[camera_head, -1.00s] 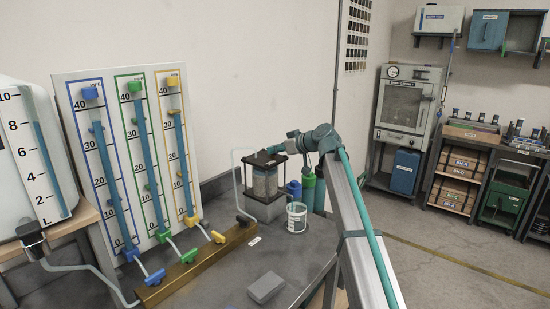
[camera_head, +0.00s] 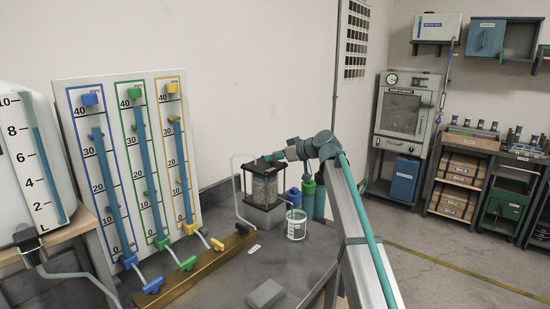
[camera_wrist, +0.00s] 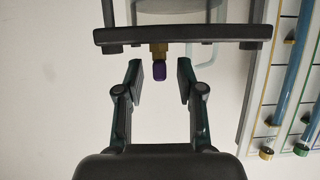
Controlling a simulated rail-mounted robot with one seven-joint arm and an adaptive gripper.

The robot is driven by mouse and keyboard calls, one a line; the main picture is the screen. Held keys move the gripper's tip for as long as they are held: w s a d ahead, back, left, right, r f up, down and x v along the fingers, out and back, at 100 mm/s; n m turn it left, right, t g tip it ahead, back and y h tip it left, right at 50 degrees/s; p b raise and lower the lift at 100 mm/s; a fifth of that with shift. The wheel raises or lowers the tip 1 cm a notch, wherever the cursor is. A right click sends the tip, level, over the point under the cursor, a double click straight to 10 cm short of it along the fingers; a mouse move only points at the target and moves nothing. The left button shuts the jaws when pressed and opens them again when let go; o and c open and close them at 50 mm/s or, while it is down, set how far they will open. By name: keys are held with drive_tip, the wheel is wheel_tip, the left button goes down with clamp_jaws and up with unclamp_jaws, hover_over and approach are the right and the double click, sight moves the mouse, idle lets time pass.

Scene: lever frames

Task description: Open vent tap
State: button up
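My gripper (camera_wrist: 160,75) is open, with one finger on each side of the knob and a gap on both sides. In the head view the apparatus with the black top (camera_head: 265,188) stands on the grey bench, and the end of my arm is just above its top. The knob cannot be made out in the head view, where my gripper (camera_head: 274,157) is small.
A panel of three gauge tubes (camera_head: 134,165) stands to the left, and it also shows at the right of the wrist view (camera_wrist: 285,80). A white cup (camera_head: 296,224), green bottles (camera_head: 309,198) and a grey block (camera_head: 265,293) are on the bench. A thin tube runs beside the apparatus.

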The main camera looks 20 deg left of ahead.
drive_tip(key=v, duration=1.2)
drive_tip(key=shift+s+f, duration=0.1)
